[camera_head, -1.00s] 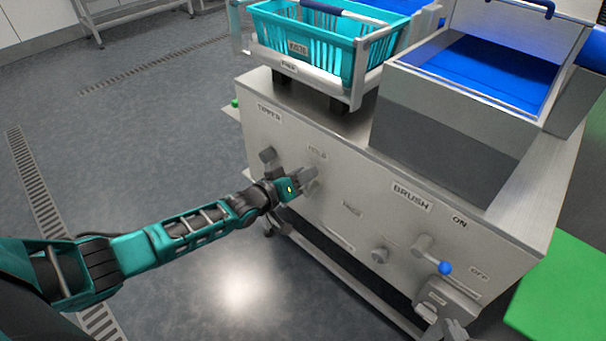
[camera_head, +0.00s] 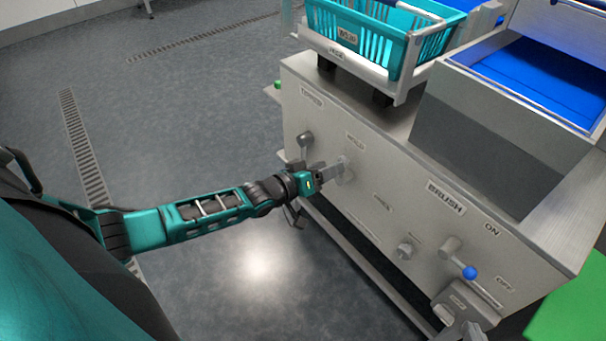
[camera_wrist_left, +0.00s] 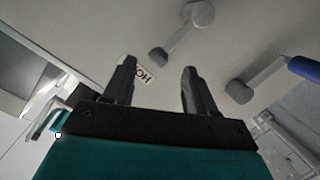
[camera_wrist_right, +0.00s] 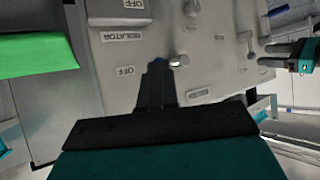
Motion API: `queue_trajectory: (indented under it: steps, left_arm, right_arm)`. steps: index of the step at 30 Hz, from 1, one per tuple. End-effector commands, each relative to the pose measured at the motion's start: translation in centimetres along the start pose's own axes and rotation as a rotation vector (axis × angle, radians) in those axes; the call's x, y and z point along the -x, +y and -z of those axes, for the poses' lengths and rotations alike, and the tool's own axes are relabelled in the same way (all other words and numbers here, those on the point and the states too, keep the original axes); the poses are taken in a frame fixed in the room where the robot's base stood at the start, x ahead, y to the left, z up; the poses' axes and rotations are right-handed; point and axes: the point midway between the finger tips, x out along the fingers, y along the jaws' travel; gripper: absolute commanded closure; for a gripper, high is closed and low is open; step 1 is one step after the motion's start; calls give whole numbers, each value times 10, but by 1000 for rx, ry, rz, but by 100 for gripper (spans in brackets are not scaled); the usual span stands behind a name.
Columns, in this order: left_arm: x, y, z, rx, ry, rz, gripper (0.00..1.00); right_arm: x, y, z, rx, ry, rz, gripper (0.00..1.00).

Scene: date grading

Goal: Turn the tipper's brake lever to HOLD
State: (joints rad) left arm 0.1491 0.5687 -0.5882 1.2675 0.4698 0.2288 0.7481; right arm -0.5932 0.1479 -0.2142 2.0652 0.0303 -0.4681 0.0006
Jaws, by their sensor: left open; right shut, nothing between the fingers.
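The brake lever (camera_wrist_left: 180,35) is a grey arm on a round hub, with a dark end pointing toward the HOLD label (camera_wrist_left: 142,75) in the left wrist view. My left gripper (camera_wrist_left: 155,62) is open, with the lever's dark end just ahead of and between its fingertips; I cannot tell if they touch. In the head view my left gripper (camera_head: 333,172) is at the panel below the HOLD label (camera_head: 355,141) and partly covers the lever. My right gripper (camera_wrist_right: 157,65) is shut and empty, in front of the panel near the blue-knobbed BRUSH lever (camera_head: 461,263).
A second dark-ended lever (camera_head: 304,142) sits below the TIPPER label (camera_head: 311,97), close to my left gripper. A teal crate (camera_head: 375,35) stands in the tipper frame above. A grey knob (camera_head: 405,250) is on the panel.

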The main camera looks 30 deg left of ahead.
Motion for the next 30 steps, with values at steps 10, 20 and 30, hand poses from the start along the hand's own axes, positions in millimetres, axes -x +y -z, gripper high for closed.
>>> queue_trajectory:
  steps: [10,20,30]
  left_arm:
    - [67,1,0,1,-4,2,44]
    - [86,0,0,2,-2,1,44]
    - [85,0,-1,1,-2,1,44]
  right_arm:
    - [10,10,-1,4,-12,-26,100]
    - [11,11,-6,6,-23,-30,100]
    - [10,11,-4,7,-18,-29,100]
